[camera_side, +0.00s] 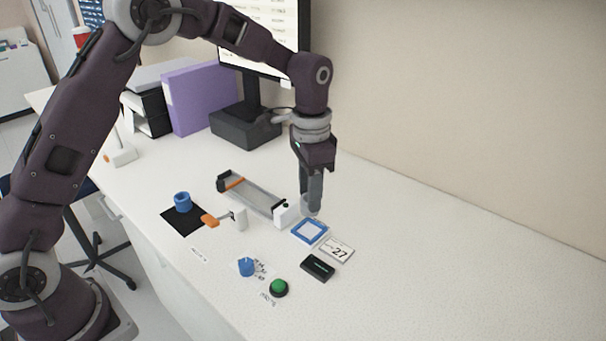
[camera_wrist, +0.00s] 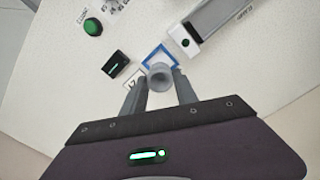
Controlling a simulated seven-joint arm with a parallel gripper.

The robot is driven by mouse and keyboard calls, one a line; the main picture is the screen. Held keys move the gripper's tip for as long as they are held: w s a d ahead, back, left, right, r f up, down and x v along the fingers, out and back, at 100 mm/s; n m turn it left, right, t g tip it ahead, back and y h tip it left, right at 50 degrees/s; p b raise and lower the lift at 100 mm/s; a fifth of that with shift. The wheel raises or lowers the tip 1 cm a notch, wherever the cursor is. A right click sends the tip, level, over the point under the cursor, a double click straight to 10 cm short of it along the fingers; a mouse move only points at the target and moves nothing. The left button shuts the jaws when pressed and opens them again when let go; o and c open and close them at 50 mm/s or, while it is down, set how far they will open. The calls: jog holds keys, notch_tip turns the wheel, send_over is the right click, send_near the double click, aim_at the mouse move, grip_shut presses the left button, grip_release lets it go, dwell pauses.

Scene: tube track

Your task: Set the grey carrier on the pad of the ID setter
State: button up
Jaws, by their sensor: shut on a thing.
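My gripper (camera_side: 311,200) points down, with its fingers shut on the grey carrier (camera_side: 309,210). The carrier is a small round grey cup; it also shows between the fingertips in the wrist view (camera_wrist: 160,77). The pad (camera_side: 309,230) of the ID setter is a white square with a blue border. In the side view the carrier appears just behind the pad's far edge. In the wrist view it overlaps part of the pad's blue frame (camera_wrist: 156,52). I cannot tell how high the carrier is above the table.
A card marked 27 (camera_side: 338,249) and a black display box (camera_side: 318,267) lie beside the pad. The track (camera_side: 252,194) ends in a white block (camera_side: 285,214) close to the carrier. A blue cup (camera_side: 182,201), blue knob (camera_side: 246,266) and green button (camera_side: 278,288) stand left. The right table is clear.

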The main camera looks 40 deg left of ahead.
jog(key=shift+f, duration=2.85)
jog(key=shift+f, duration=0.1)
jog(key=o, duration=1.1)
jog(key=shift+o, duration=0.2)
notch_tip(320, 180, up, 7)
jog(key=shift+r, duration=0.1)
